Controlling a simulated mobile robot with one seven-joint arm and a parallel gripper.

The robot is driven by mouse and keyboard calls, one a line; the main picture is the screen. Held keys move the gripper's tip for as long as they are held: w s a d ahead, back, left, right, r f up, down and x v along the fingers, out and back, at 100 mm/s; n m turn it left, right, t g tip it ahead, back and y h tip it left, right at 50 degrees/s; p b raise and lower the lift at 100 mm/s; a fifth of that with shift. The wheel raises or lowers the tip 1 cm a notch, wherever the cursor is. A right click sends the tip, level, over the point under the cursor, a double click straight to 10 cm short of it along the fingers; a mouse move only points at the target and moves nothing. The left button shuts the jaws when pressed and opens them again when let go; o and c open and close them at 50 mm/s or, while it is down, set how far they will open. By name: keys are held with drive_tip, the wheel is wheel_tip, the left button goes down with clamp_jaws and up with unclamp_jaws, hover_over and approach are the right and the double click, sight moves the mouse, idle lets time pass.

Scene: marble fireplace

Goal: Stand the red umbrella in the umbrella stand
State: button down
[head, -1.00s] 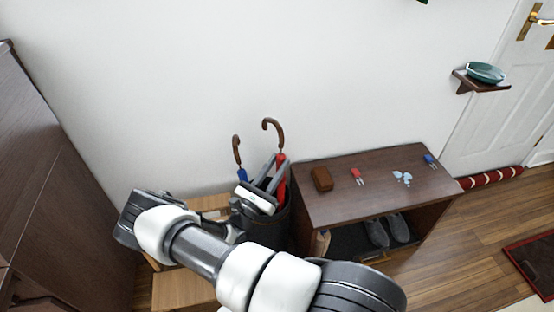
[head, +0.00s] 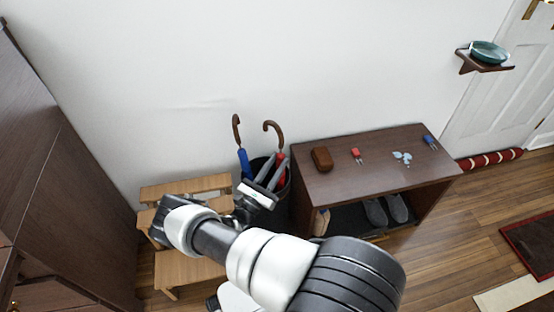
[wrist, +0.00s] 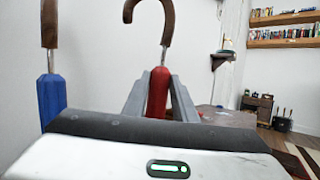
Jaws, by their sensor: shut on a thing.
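The red umbrella (head: 281,159) is upright with its curved brown handle (head: 274,126) on top. Its lower part goes down into the opening of the dark umbrella stand (head: 277,214); its tip is hidden. My gripper (head: 272,174) is shut on the red umbrella just below the handle, low over the stand's opening. In the wrist view the two grey fingers close around the red umbrella (wrist: 157,92). A blue umbrella (head: 244,163) with a brown handle stands in the stand to the left; it also shows in the wrist view (wrist: 51,97).
A wooden step stool (head: 185,268) is at the left, behind my arm. A dark cabinet (head: 70,190) fills the far left. The wall is close behind.

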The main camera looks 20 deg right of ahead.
drive_tip(key=shift+f, duration=0.2)
drive_tip(key=c, duration=1.4)
unclamp_jaws()
drive_tip(key=shift+o, duration=0.2)
drive_tip(key=v, duration=1.2)
